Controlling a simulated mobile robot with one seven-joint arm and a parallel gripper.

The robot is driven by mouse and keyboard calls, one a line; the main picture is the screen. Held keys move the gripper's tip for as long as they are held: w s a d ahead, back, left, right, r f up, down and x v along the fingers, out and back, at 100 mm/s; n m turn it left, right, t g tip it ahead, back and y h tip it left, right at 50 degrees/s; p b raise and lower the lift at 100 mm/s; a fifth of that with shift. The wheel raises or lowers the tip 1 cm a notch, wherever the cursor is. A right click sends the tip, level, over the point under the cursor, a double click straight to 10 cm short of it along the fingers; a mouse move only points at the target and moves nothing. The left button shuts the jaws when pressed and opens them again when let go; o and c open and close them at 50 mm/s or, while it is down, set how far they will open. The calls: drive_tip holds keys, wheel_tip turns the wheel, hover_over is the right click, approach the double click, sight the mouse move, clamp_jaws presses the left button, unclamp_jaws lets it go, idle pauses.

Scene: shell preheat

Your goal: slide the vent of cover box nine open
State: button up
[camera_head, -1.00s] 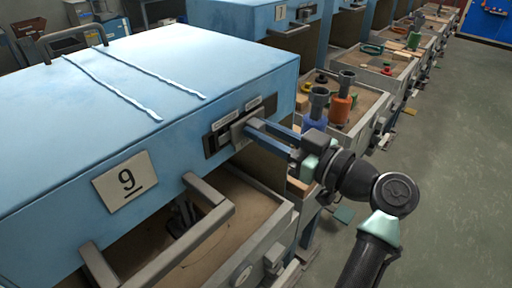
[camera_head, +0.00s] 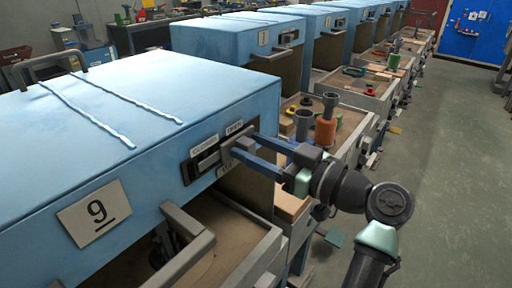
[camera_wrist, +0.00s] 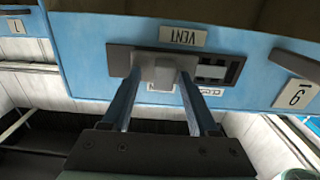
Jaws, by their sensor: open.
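The blue cover box nine (camera_head: 150,110) fills the left of the head view, with its "9" plate (camera_head: 95,213) on the front. Its dark vent plate (camera_head: 199,169) carries CLOSED and OPEN labels. The grey vent slider (camera_head: 229,154) sits at the OPEN side, with slots bare on the CLOSED side. The wrist view shows the slider knob (camera_wrist: 161,72) and the slots (camera_wrist: 212,71), upside down. My gripper (camera_head: 247,146) is open, its two blue fingers on either side of the knob. I cannot tell whether they touch it.
A grey bar handle (camera_head: 186,235) juts out below the box over an open sandy tray (camera_head: 225,245). More blue boxes (camera_head: 235,45) line the row.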

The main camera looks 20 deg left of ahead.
drive_tip(key=b+v, duration=0.1)
drive_tip(key=v, duration=1.2)
